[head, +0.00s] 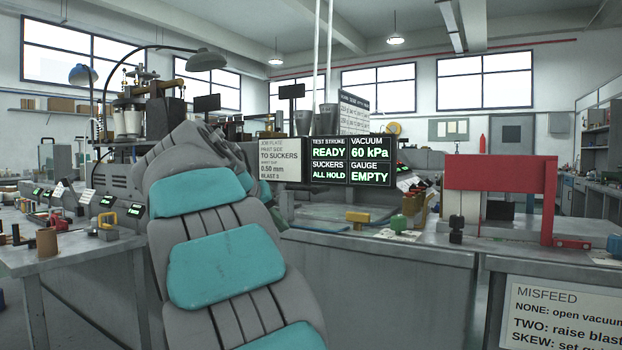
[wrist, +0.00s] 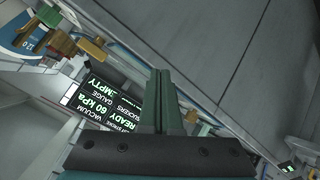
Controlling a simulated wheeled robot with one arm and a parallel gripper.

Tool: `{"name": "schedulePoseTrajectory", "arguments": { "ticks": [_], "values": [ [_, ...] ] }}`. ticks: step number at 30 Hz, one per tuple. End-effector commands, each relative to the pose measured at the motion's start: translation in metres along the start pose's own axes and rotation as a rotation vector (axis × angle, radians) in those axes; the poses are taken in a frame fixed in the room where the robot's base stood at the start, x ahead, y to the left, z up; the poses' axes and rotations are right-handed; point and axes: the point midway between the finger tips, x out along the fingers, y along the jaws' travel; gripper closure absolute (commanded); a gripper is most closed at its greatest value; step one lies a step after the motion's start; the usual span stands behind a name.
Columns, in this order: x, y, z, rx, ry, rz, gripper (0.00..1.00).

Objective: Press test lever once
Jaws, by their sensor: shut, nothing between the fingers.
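The status display (head: 342,161) in the head view reads test stroke READY, vacuum 60 kPa, suckers ALL HOLD and gauge EMPTY. It also shows, upside down, in the wrist view (wrist: 100,112). I cannot tell for certain which part is the test lever. A black knobbed part (head: 456,229) stands at the bench's front edge, and a green knob (head: 398,223) sits farther left. My gripper (wrist: 161,75) is shut and empty in the wrist view, its fingers together and apparently apart from the bench parts. In the head view my arm hides the gripper.
A red frame (head: 501,172) stands on the right bench, with a red part (head: 571,244) beside it. A misfeed notice (head: 562,315) hangs on the bench front. A left table (head: 80,250) holds small parts.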

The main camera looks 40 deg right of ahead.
Motion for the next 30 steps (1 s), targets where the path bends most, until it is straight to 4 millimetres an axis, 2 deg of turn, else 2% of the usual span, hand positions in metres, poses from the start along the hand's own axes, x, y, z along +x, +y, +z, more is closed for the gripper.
{"name": "schedulePoseTrajectory", "arguments": {
  "ticks": [1, 6, 12, 20, 30],
  "values": [
    [-0.002, 0.006, -0.021, 0.039, 0.036, 0.027, 1.00],
    [-0.017, 0.033, -0.078, 0.183, 0.157, 0.109, 1.00],
    [-0.033, 0.060, -0.114, 0.338, 0.260, 0.176, 1.00],
    [-0.043, 0.076, -0.127, 0.436, 0.318, 0.205, 1.00],
    [-0.043, 0.078, -0.127, 0.440, 0.320, 0.207, 1.00]
  ]
}}
